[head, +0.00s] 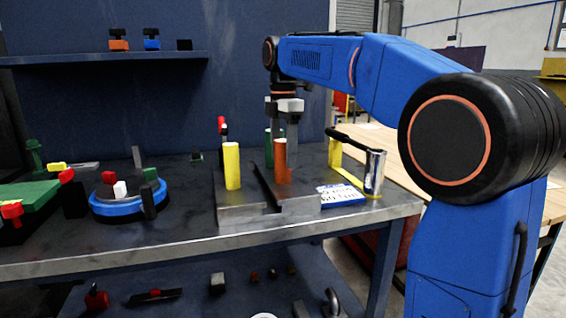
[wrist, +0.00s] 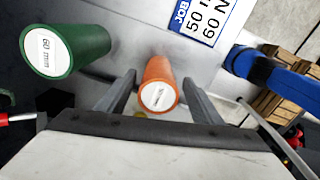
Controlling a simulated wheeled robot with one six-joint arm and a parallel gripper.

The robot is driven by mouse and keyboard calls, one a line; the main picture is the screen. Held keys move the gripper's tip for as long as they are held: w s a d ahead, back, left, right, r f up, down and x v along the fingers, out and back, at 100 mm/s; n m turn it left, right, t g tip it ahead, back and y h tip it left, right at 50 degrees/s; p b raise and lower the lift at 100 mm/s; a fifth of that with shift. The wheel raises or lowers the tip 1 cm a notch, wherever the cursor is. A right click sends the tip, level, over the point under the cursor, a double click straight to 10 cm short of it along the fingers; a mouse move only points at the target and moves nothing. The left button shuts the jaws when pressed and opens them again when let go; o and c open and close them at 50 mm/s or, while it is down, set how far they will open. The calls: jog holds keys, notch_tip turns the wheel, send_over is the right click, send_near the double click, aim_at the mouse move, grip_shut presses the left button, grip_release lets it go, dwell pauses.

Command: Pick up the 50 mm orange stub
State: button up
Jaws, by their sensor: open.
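The orange stub (head: 281,163) stands upright on the grey stepped block (head: 240,212) on the bench. In the wrist view the orange stub (wrist: 157,75) shows its white-labelled top, too small to read surely. My gripper (wrist: 160,98) is open, with one finger on each side of the stub in that view; no contact shows. In the head view my gripper (head: 284,132) points down at the stub's upper end. A green stub (wrist: 68,48) marked 60 mm stands to the left in the wrist view. A yellow stub (head: 232,166) stands left of the orange one.
A job card (head: 341,195) lies right of the block; in the wrist view the card (wrist: 203,18) reads 50 and 60. A shiny metal cylinder (head: 374,172) with a black handle stands right. A blue round fixture (head: 130,204) is left. The front bench strip is clear.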

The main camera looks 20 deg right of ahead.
aim_at(283, 163)
jog(key=shift+w+f, duration=0.1)
jog(key=shift+f, duration=1.65)
grip_shut()
jog(key=shift+r, duration=0.15)
